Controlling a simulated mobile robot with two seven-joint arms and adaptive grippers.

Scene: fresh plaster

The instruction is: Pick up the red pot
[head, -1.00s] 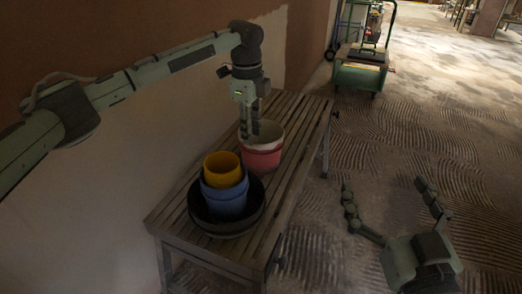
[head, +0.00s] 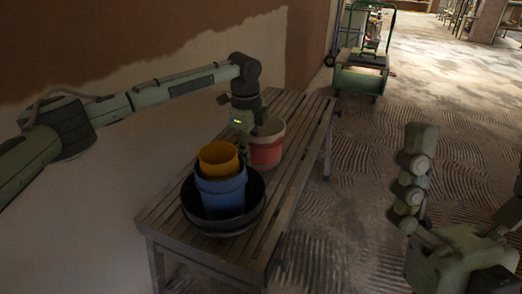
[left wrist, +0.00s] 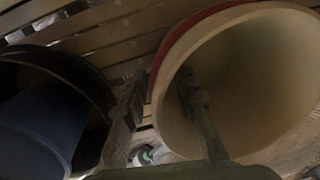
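The red pot (head: 266,152), with a pale rim and pale inside, stands on the slatted bench. My left gripper (head: 243,143) points down at its near left side, its fingertips partly hidden behind the yellow pot. In the left wrist view the red pot (left wrist: 245,90) fills the right half. One finger (left wrist: 200,112) reaches inside it and the other (left wrist: 125,122) is outside, with the pot's wall between them. A gap shows beside the wall, so the gripper looks open. My right gripper (head: 468,185) is open and empty at the right, over the floor.
A black bowl (head: 256,212) holding a blue pot (head: 222,194) and a yellow pot (head: 218,158) stands close to my left gripper's outer finger. The slatted bench (head: 284,188) runs along the wall. A green cart (head: 360,80) stands behind. The bench's right side is clear.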

